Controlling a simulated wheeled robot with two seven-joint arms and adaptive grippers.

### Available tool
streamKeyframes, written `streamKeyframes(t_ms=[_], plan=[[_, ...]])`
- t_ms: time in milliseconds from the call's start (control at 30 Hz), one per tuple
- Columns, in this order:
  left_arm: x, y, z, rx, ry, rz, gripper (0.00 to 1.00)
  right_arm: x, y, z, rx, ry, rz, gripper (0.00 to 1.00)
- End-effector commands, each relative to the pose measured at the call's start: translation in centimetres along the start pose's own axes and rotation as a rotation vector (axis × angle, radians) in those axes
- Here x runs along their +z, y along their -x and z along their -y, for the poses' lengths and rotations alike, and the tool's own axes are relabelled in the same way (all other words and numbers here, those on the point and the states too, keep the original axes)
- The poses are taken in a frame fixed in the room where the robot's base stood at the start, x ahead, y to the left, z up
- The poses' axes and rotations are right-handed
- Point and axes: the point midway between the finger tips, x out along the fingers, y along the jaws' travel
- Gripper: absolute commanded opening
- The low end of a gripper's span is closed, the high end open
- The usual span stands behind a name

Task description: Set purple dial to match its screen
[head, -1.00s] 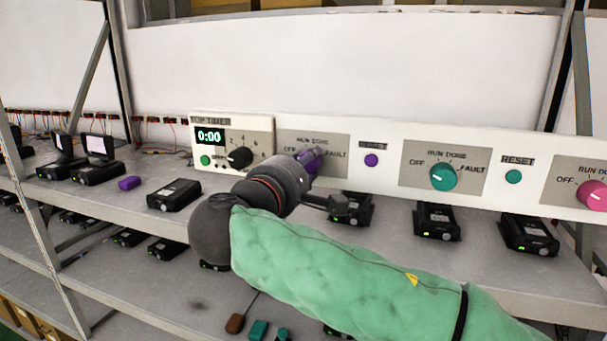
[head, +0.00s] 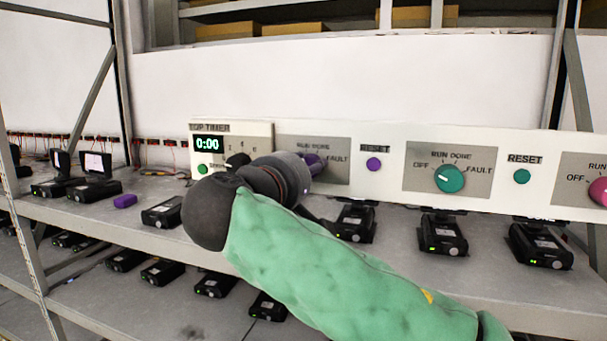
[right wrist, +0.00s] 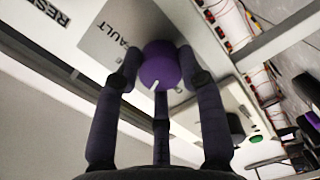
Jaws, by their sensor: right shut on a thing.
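The purple dial (head: 315,160) is on the white panel, mostly hidden behind my right gripper (head: 307,169) in the head view. In the right wrist view the purple dial (right wrist: 160,66) sits between the fingertips of my right gripper (right wrist: 160,60), which is shut on it. A white pointer mark shows on the dial's edge. The dial's plate reads RUN, DONE and FAULT; the OFF label is hidden in the head view. Small screens (head: 97,163) stand on devices at the left, too small to read. My left gripper is not in view.
A timer (head: 208,144) showing 0:00 and its black knob (head: 238,160) are left of the dial. A purple reset button (head: 374,164), a teal dial (head: 450,179) and a pink dial (head: 599,190) are to the right. Black devices (head: 443,235) line the shelf below.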

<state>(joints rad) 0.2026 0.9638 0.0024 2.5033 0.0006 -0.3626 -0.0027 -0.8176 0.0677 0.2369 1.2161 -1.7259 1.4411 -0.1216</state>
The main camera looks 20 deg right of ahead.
Motion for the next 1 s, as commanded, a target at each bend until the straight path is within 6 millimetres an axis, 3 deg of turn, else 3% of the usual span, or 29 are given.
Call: streamKeyframes(t_ms=[400, 433, 500, 833, 1000], plan=[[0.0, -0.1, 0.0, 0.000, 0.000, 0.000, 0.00, 0.1, -0.1, 0.1, -0.004, -0.005, 0.005, 0.07], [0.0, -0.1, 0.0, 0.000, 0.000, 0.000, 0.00, 0.1, -0.1, 0.2, -0.005, -0.005, 0.005, 0.48], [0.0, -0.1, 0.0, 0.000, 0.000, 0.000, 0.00, 0.1, -0.1, 0.2, -0.004, -0.005, 0.004, 0.63], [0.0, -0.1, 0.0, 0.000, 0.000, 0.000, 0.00, 0.0, 0.1, 0.1, -0.002, -0.005, 0.001, 0.63], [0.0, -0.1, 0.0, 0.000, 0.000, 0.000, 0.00, -0.1, 1.5, 0.1, -0.002, -0.005, -0.002, 0.63]])
